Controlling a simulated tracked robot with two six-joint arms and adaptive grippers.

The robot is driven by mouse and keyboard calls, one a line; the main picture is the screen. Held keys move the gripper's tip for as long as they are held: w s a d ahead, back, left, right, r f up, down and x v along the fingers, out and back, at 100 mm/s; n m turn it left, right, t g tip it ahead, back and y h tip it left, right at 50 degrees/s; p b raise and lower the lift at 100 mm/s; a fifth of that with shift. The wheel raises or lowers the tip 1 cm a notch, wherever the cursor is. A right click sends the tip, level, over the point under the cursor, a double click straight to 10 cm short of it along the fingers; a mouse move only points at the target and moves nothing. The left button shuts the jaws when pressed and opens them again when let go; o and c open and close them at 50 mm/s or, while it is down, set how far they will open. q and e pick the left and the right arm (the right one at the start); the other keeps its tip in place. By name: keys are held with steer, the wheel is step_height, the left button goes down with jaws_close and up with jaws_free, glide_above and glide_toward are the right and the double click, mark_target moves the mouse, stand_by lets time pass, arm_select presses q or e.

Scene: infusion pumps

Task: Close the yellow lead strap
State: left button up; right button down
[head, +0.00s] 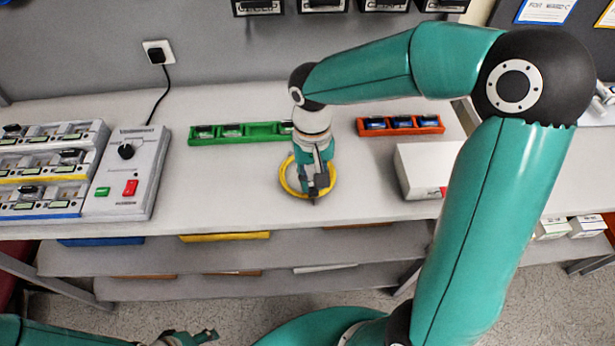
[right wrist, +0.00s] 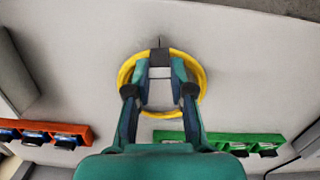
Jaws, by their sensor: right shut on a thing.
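The yellow lead strap (head: 285,179) lies as a ring on the white bench near its front edge. In the right wrist view the yellow strap (right wrist: 204,90) shows as a rounded loop with a dark clasp (right wrist: 160,57) at its top. My right gripper (head: 317,188) points down over the loop. In the right wrist view its fingertips (right wrist: 160,68) are at the dark clasp, shut on the strap there. The fingers hide part of the loop and clasp. My left gripper (head: 203,337) is low at the bottom edge, away from the bench; its jaw gap is unclear.
A green tray (head: 263,138) and an orange tray (head: 374,131) with dark modules stand behind the strap. A white box (head: 414,181) is to the right. A control box (head: 124,190) and a pump rack (head: 48,203) are at the left. The bench between control box and strap is clear.

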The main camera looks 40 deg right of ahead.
mark_target(309, 176)
steer(key=g+p, duration=0.1)
steer(key=w+g+y+p, duration=0.1)
steer(key=p, duration=0.1)
steer(key=g+p, duration=0.1)
steer(key=p, duration=0.1)
steer(key=shift+w+d+f+g+y, duration=0.15)
steer(key=shift+w+d+g+y, duration=0.1)
steer(key=shift+d+g+y, duration=0.1)
steer(key=shift+w+f+g+y+p, duration=0.15)
steer(key=shift+f+g+y+p, duration=0.1)
steer(key=shift+g+p, duration=0.1)
steer(key=shift+w+d+f+g+y+p, duration=0.15)
steer(key=shift+w+f+g+y+p, duration=0.2)
steer(key=shift+g, duration=0.35)
steer(key=shift+f+g, duration=0.3)
steer(key=shift+g, duration=0.2)
steer(key=shift+w+d+f+g+y, duration=0.2)
steer(key=shift+f+g+y, duration=0.35)
steer(key=shift+g, duration=0.55)
steer(key=shift+w+f+g+y, duration=0.15)
steer(key=shift+f+g+y, duration=0.2)
steer(key=shift+g, duration=0.55)
steer(key=shift+r, duration=0.1)
steer(key=shift+y, duration=0.25)
